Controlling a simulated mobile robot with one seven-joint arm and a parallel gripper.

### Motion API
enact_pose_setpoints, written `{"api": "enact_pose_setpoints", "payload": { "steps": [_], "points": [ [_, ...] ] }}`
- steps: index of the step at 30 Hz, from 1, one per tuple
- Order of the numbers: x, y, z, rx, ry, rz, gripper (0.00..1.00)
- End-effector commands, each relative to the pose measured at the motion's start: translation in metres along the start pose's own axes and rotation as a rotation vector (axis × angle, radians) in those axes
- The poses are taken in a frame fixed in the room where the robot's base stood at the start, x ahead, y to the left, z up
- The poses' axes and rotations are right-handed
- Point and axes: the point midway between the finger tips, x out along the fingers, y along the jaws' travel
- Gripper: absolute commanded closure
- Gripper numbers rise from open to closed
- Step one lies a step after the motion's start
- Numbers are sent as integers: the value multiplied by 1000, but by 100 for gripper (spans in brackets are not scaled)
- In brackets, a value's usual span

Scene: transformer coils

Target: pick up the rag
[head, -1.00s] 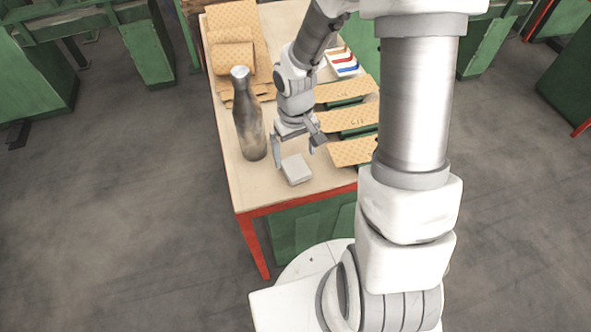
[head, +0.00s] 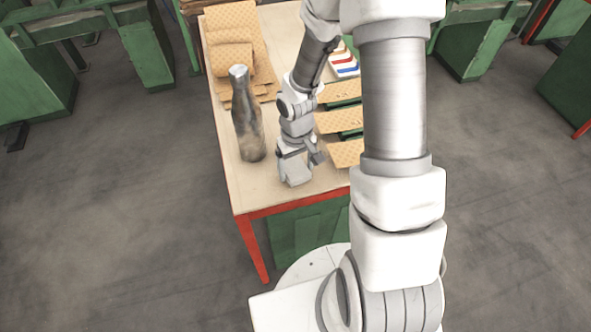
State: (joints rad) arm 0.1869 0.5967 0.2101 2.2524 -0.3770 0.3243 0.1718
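The rag (head: 296,176) is a small, pale grey folded square lying on the table near its front edge, in the head view. My gripper (head: 299,166) is down at the rag from above, with its fingers spread apart. One finger is at the rag's left side and the other at its right side. The back part of the rag is hidden under the gripper. I cannot tell whether the fingers touch it.
A tall, stained grey bottle (head: 248,120) stands on the table (head: 222,130) just left of my gripper. Patterned tan boards (head: 340,121) lie to the right, and more tan pieces (head: 232,50) lie at the back left. Several small coloured-edged items (head: 344,64) lie behind.

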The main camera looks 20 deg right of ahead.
Motion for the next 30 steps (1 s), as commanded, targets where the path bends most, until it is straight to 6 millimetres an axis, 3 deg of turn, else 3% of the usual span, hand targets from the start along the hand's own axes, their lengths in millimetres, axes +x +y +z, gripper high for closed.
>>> {"api": "enact_pose_setpoints", "payload": {
  "steps": [1, 10, 20, 30],
  "points": [
    [0, 0, 0, 0, 0, 0, 25],
    [0, 0, 0, 0, 0, 0, 79],
    [-4, 0, 0, 1, 2, 0, 79],
    [-49, 5, -8, 4, 4, 1, 79]
  ]
}}
